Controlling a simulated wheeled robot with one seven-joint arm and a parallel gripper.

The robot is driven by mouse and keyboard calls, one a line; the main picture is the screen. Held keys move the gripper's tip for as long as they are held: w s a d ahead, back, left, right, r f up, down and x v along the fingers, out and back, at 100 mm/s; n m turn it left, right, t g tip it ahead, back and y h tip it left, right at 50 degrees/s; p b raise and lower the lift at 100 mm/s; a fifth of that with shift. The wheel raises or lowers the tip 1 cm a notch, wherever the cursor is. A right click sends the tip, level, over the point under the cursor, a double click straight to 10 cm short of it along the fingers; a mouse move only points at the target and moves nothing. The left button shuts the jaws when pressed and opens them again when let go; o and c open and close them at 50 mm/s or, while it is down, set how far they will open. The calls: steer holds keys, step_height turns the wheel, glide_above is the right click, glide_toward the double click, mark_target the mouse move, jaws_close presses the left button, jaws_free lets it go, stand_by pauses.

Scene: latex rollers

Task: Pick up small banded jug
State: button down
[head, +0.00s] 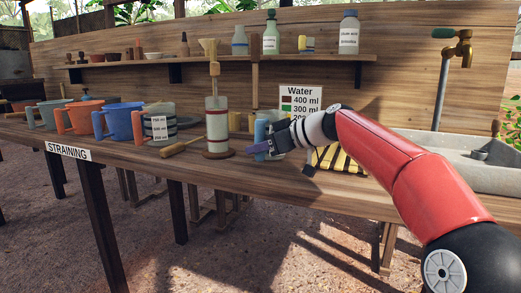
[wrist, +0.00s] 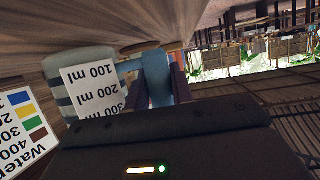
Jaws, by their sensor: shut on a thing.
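The small banded jug (wrist: 52,92) is pale with dark bands, a white label marked 100, 200 and 300 ml, and a light blue handle (wrist: 157,78). My gripper (wrist: 178,82) is shut on that handle, with purple fingers beside it. The wrist view is upside down. In the head view my gripper (head: 262,147) is at the blue handle (head: 260,131), and my wrist hides much of the jug. I cannot tell whether the jug touches the table.
A larger banded jug (head: 159,128), a blue jug (head: 123,121) and an orange jug (head: 87,117) stand left on the table (head: 205,170). A tall cylinder (head: 217,125) with a plunger stands nearer. A Water sign (head: 300,96) is behind. A sink (head: 470,170) is right.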

mark_target(260, 120)
steer(key=shift+r+p, duration=1.5)
steer(key=shift+r, duration=3)
